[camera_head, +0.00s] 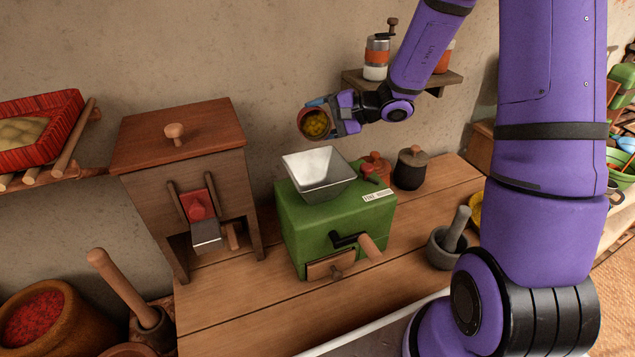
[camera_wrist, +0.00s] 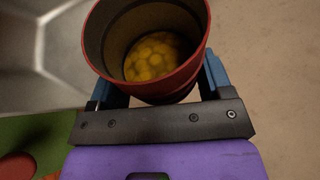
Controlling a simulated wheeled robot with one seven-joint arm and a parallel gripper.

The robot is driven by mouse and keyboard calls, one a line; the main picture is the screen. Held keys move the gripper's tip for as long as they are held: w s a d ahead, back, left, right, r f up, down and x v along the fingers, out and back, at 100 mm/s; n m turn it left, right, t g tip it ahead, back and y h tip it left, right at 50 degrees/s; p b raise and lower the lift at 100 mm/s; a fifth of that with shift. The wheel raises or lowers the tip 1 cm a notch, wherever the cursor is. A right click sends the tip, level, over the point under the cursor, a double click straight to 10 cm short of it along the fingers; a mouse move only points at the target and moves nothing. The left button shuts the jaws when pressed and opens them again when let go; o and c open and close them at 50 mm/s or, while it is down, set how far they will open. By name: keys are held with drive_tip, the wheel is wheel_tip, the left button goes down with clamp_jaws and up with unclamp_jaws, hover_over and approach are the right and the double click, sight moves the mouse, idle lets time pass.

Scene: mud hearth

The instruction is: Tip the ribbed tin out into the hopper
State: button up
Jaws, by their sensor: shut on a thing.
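The ribbed tin (camera_head: 304,123) is held above the hopper, tilted so that its open mouth faces left and toward the head camera. It has a red rim, and yellow pieces (camera_head: 316,124) lie inside it. In the wrist view the tin (camera_wrist: 190,80) sits between the blue fingers, with the yellow pieces (camera_wrist: 155,58) at its bottom. My gripper (camera_head: 335,112) is shut on it. The metal hopper (camera_head: 320,178) sits on top of the green grinder (camera_head: 335,225); its visible inside looks empty. The hopper also shows in the wrist view (camera_wrist: 45,60), beside the tin.
A wooden box mill (camera_head: 185,155) stands left of the grinder. A dark lidded jar (camera_head: 410,170) and a red-lidded pot (camera_head: 376,165) stand behind it to the right. A grey mortar (camera_head: 445,248) is at the right.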

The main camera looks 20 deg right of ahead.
sight(322, 136)
drive_tip(key=shift+s+a+f+n+t, duration=0.2)
drive_tip(key=shift+s+f+n+t, duration=0.1)
drive_tip(key=shift+s+n+t, duration=0.4)
idle(0.5)
drive_tip(key=shift+s+r+n+t+p, duration=0.3)
drive_tip(key=shift+r+n+p, duration=0.1)
drive_tip(key=shift+r+n, duration=0.15)
idle(1.2)
drive_tip(key=shift+s+a+f+n+t, duration=0.15)
drive_tip(key=shift+s+f+n+t, duration=0.2)
drive_tip(key=shift+n, duration=0.3)
idle(1.1)
drive_tip(key=shift+s+a+r+n+t+y+b, duration=0.15)
drive_tip(key=shift+s+r+n+t+y+b, duration=0.4)
drive_tip(key=shift+n, duration=0.55)
idle(1.4)
drive_tip(key=shift+w+d+f+m+g+h, duration=0.1)
drive_tip(key=shift+w+f+m+g+h, duration=0.2)
drive_tip(key=shift+m, duration=0.3)
drive_tip(key=shift+w+d+f+m+g+h, duration=0.1)
drive_tip(key=shift+w+f+m+g, duration=0.1)
drive_tip(key=shift+w+m+g, duration=0.3)
drive_tip(key=shift+m, duration=0.3)
drive_tip(key=shift+r, duration=0.15)
